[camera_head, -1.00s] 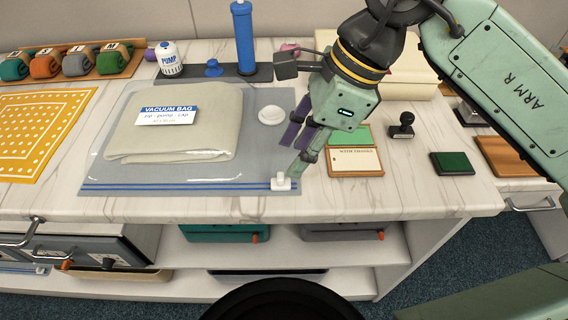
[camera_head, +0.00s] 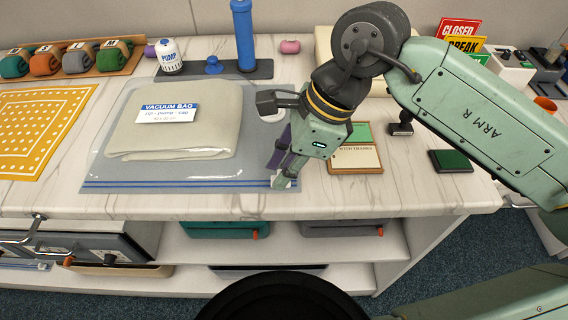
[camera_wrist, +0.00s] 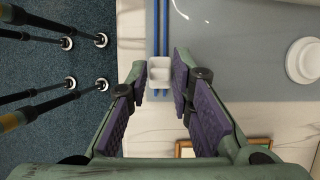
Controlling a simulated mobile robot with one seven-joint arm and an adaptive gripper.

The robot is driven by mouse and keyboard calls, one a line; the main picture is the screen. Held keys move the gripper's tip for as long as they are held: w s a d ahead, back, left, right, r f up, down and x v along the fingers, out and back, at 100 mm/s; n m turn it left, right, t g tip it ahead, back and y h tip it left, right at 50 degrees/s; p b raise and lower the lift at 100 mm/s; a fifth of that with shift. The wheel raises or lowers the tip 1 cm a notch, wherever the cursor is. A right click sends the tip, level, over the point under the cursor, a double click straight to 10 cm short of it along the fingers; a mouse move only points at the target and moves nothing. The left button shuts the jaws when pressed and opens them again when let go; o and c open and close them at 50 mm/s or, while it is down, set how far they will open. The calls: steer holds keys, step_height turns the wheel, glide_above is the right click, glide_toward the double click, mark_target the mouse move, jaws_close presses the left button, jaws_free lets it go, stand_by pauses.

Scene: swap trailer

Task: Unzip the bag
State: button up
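The clear vacuum bag (camera_head: 110,172) lies flat on the counter with a folded beige cloth inside and a blue and white label. Its blue double zip (camera_head: 180,184) runs along the near edge. The white zip slider (camera_wrist: 160,73) sits at the zip's right end. My gripper (camera_head: 282,172) is low over that end and hides most of the slider in the head view. In the wrist view my gripper (camera_wrist: 160,85) is open, with a purple-padded finger on each side of the slider and gaps visible. The bag's white valve cap (camera_wrist: 303,61) shows at right.
A wooden-framed card (camera_head: 356,158) lies just right of my gripper, with a stamp and a green pad (camera_head: 450,160) beyond. A blue hand pump (camera_head: 244,40) stands behind the bag. A yellow dotted cloth (camera_head: 40,125) lies at left.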

jaws_close()
stand_by(0.3)
steer(key=shift+a, duration=0.15)
